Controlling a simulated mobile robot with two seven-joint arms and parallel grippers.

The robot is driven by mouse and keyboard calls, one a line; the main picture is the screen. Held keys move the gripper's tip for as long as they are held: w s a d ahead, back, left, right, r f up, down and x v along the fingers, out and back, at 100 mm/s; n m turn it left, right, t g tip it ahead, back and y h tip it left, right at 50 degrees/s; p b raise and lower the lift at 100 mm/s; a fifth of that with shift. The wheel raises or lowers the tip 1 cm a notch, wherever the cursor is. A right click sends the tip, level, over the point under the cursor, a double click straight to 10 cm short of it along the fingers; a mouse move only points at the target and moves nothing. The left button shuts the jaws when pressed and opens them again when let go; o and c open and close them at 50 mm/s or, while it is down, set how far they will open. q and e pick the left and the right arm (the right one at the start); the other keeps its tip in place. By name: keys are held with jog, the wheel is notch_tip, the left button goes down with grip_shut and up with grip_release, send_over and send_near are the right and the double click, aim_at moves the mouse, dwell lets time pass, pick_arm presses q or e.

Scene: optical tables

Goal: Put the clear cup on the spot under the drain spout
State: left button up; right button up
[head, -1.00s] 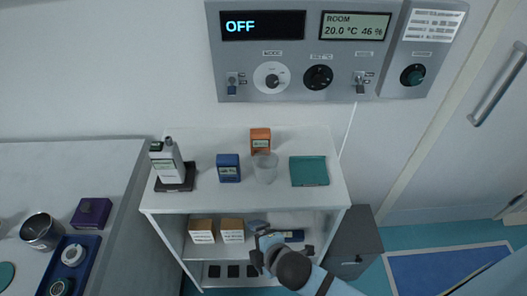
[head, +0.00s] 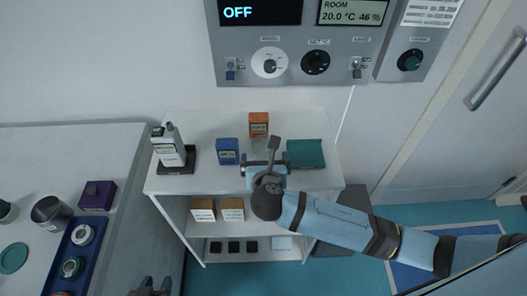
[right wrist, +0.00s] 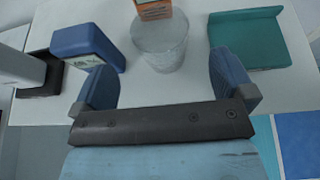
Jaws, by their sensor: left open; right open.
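The clear cup (head: 259,146) stands upright on the white shelf unit's top, partly hidden behind my right gripper (head: 264,166) in the head view. In the right wrist view the cup (right wrist: 160,43) is just beyond the fingertips, roughly centred between the open fingers of the right gripper (right wrist: 164,78) and not gripped. My left gripper (head: 150,286) is open and empty at the bottom edge of the head view, away from the cup. I cannot make out a drain spout or the spot under it.
An orange box (head: 258,124) stands behind the cup. A blue box (head: 228,151) is left of it and a teal tray (head: 305,154) is right. A side table (head: 92,150) holds several items.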

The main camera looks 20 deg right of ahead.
aim_at(264, 154)
jog(key=shift+f+p+x, duration=0.15)
jog(key=shift+x, duration=1.4)
jog(key=shift+f+p+x, duration=0.1)
jog(key=shift+p+x, duration=0.05)
jog(key=shift+x, duration=1.4)
jog(key=shift+s, duration=0.15)
jog(key=c, duration=1)
jog(key=shift+r, duration=0.1)
